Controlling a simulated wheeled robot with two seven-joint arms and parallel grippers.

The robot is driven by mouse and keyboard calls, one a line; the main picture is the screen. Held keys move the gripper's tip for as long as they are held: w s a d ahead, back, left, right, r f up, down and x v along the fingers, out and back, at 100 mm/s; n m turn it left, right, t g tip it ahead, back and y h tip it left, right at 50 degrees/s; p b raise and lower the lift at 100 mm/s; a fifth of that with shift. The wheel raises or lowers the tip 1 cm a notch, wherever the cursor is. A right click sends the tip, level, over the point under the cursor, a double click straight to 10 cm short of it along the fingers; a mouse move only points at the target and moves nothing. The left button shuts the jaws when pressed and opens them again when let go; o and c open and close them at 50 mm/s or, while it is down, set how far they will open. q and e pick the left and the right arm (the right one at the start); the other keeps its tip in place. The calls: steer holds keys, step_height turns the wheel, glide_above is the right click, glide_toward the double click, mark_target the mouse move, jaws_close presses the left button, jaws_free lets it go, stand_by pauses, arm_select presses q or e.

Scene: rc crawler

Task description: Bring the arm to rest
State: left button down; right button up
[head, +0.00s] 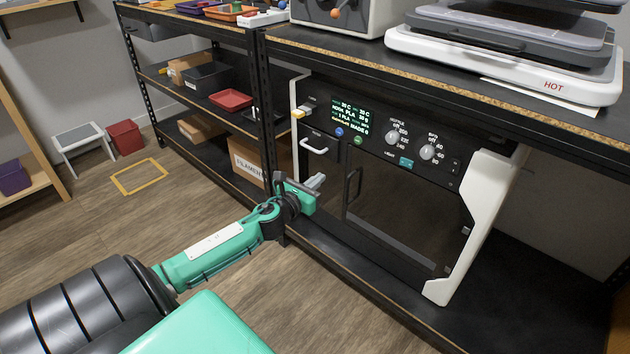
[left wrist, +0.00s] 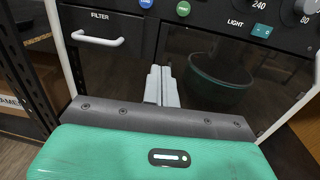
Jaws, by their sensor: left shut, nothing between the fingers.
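My left arm reaches in from the lower left in the head view. Its gripper (head: 316,182) is in front of the left part of the printer cabinet (head: 405,205), near the black door handle. In the left wrist view the two grey fingers (left wrist: 162,86) are together with nothing between them. The filter drawer (left wrist: 100,37) with its white handle is up and left of the fingers there. Whether the fingers touch the cabinet front I cannot tell. My right gripper does not show in either view.
The cabinet's lit screen (head: 350,115) and knobs are above the dark door. A black shelf with a red tray (head: 230,99) and a filament box (head: 247,158) stands to the left. A heat press marked HOT (head: 505,62) sits on top. The wooden floor at left is mostly clear.

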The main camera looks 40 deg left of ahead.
arm_select(q)
steer(key=shift+s, duration=0.35)
